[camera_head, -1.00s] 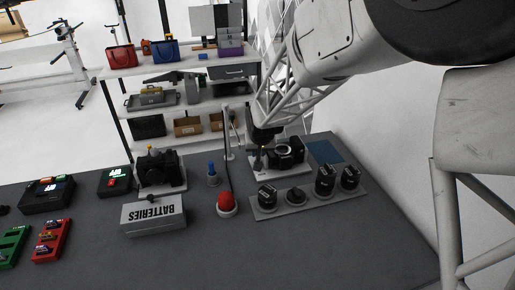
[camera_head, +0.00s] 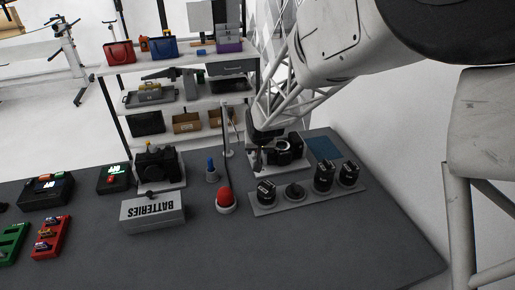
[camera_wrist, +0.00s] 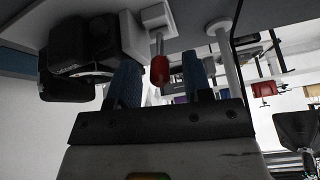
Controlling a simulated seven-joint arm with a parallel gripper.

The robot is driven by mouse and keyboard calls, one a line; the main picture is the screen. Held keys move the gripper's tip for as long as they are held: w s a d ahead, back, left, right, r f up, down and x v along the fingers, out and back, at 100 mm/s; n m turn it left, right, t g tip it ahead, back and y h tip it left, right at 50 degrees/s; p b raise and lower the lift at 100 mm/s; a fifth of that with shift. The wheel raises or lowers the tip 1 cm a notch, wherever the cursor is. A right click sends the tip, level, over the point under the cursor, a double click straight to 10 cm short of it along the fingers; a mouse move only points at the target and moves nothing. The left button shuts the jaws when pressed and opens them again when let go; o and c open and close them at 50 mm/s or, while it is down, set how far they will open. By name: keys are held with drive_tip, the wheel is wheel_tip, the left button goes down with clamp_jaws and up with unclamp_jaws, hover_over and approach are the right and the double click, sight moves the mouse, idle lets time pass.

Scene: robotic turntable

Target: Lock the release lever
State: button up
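The release lever is a thin metal rod with a red handle (camera_wrist: 160,70), hanging from a white block (camera_wrist: 155,16) in the wrist view. A black camera (camera_wrist: 80,50) sits beside that block; it also shows on its pale stand in the head view (camera_head: 287,149). My gripper (camera_wrist: 160,78) is open, with its two blue fingers either side of the red handle. Gaps show between handle and fingers; whether either one touches is unclear. In the head view my gripper (camera_head: 258,148) is small and dark at the left of this camera, and the lever is hard to make out.
A lens tray (camera_head: 308,198) lies in front of the camera stand. A red button (camera_head: 225,198) and a blue-topped item (camera_head: 212,170) stand to the left. A batteries box (camera_head: 153,212) and second camera (camera_head: 158,163) are further left.

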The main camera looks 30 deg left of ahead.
drive_tip(key=shift+r, duration=0.1)
drive_tip(key=v, duration=0.7)
drive_tip(key=shift+s+r, duration=0.15)
drive_tip(key=shift+r, duration=0.1)
idle(0.4)
drive_tip(key=shift+d, duration=0.15)
drive_tip(key=s+d+r+m+h, duration=0.1)
drive_tip(key=d+r, duration=0.2)
drive_tip(key=d, duration=0.7)
drive_tip(key=s+d+r+m, duration=0.15)
drive_tip(key=d+r, duration=0.25)
drive_tip(key=d, duration=0.7)
drive_tip(key=s+d+r+m+h, duration=0.1)
drive_tip(key=s+d+r, duration=0.15)
drive_tip(key=d, duration=0.75)
drive_tip(key=s+d+r+m+g+h, duration=0.1)
drive_tip(key=s+d+m, duration=0.3)
drive_tip(key=s+d, duration=1.7)
drive_tip(key=shift+d+r+h, duration=0.5)
drive_tip(key=shift+d, duration=0.05)
